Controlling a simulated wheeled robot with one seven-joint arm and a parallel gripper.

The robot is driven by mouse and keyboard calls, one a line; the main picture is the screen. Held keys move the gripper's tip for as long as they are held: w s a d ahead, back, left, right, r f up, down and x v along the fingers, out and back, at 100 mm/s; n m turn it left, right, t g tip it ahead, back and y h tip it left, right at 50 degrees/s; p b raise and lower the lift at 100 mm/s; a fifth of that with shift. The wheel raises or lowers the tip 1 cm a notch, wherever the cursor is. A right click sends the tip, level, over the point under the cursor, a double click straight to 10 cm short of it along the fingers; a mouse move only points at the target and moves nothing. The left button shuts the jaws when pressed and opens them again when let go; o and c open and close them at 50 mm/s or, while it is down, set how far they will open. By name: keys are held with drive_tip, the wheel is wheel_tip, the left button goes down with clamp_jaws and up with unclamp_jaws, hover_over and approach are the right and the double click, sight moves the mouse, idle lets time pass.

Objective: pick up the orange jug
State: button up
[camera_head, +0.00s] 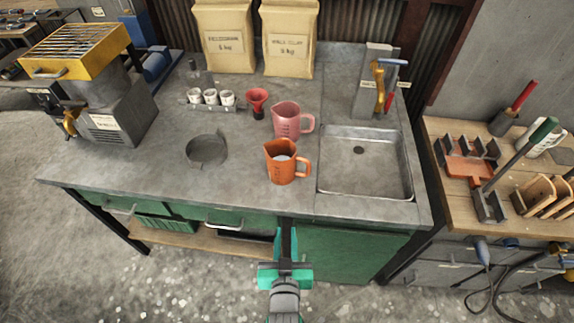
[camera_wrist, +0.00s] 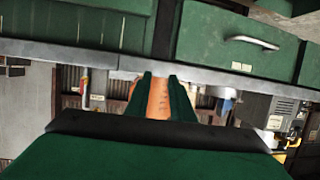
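The orange jug (camera_head: 282,164) stands upright on the grey worktop, just left of the sink, with its handle to the right. It holds something pale. My gripper (camera_head: 287,235) is in front of the bench's front edge, apart from the jug and nearer the camera. In the wrist view, which looks upside down, my gripper (camera_wrist: 158,92) is open, with the orange jug (camera_wrist: 158,100) showing through the gap between its green fingers. Nothing is held. The fingers hide the jug's sides there.
A pink jug (camera_head: 288,121) stands just behind the orange one, with a red funnel (camera_head: 257,101) to its left. The sink (camera_head: 367,185) is to the right. The front worktop is clear. Green drawers (camera_wrist: 238,40) are below.

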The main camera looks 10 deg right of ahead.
drive_tip(key=m+g+h, duration=0.1)
drive_tip(key=m+h, duration=0.1)
approach(308, 168)
drive_tip(key=x, duration=0.3)
drive_tip(key=shift+w+f, duration=0.2)
drive_tip(key=shift+f, duration=0.3)
drive_tip(key=shift+w+d+r, duration=0.25)
drive_tip(key=shift+w+r, duration=0.05)
drive_tip(key=shift+r, duration=0.1)
drive_tip(key=x, duration=0.4)
drive_tip(key=shift+w+d, duration=0.1)
drive_tip(key=shift+w, duration=0.1)
drive_tip(key=shift+w+f, duration=0.3)
drive_tip(key=shift+w, duration=0.2)
drive_tip(key=shift+x, duration=2.6)
drive_tip(key=shift+d, duration=0.1)
clamp_jaws()
